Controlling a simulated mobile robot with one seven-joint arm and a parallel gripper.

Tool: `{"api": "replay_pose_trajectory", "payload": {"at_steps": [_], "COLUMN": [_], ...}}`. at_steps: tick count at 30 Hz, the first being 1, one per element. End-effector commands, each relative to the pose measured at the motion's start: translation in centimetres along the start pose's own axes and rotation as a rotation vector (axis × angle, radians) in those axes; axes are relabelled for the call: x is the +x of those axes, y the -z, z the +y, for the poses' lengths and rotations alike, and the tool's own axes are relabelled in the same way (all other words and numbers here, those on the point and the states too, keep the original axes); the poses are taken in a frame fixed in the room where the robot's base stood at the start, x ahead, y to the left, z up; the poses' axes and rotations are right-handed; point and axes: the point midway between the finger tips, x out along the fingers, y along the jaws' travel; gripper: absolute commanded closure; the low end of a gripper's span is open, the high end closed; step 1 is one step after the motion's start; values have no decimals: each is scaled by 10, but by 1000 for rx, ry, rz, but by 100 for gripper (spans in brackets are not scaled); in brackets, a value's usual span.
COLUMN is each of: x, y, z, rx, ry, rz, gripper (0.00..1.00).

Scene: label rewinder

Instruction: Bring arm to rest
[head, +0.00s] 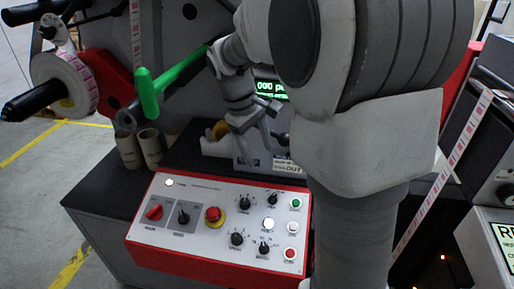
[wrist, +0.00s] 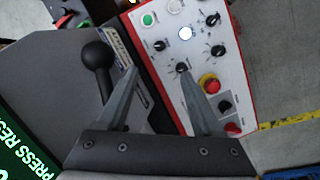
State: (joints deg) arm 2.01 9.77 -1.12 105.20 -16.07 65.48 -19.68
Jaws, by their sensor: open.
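My arm comes down from the top right of the head view and hides much of the middle and right of the machine. My gripper (head: 262,135) hangs in front of the green-lit display (head: 270,88), behind the red-edged control panel (head: 215,225). In the wrist view my gripper (wrist: 160,76) has its two fingers apart, with nothing held between them. Beyond the fingers lie the control panel (wrist: 202,58) and a black ball-topped lever (wrist: 97,58). I cannot tell whether the fingers touch anything.
A green handle (head: 148,95) sticks out at left, near cardboard cores (head: 150,146) on the dark bench (head: 110,192). A label roll (head: 75,85) sits on a spindle at far left. A label web (head: 450,170) runs down at right. Open floor (head: 30,180) lies at left.

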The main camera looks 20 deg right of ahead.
Motion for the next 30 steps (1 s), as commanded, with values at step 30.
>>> {"api": "replay_pose_trajectory", "payload": {"at_steps": [30], "x": [-82], "y": [-123], "z": [-102], "rx": [359], "ry": [98], "rz": [429], "gripper": [32]}}
